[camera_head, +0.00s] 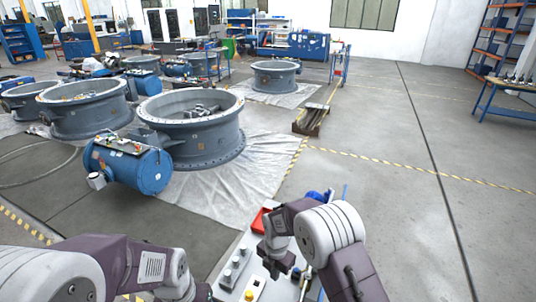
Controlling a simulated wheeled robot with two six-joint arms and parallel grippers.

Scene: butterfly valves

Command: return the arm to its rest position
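My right arm (335,235) comes in from the lower right and bends over a small light-coloured work surface. Its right gripper (279,267) points down above that surface, near the small parts there. It is too small and dark to tell whether its fingers are apart, and I see nothing clearly held. My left arm (125,265) reaches in from the lower left. Its wrist runs down to the bottom edge, and its fingertips are out of the picture.
The light work surface (232,258) bears a red tray (259,221), grey fittings and a yellow-topped piece (249,295). A large grey valve ring (195,128) with a blue actuator (130,166) stands on sheeting ahead. More valves stand behind. The floor at right is open.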

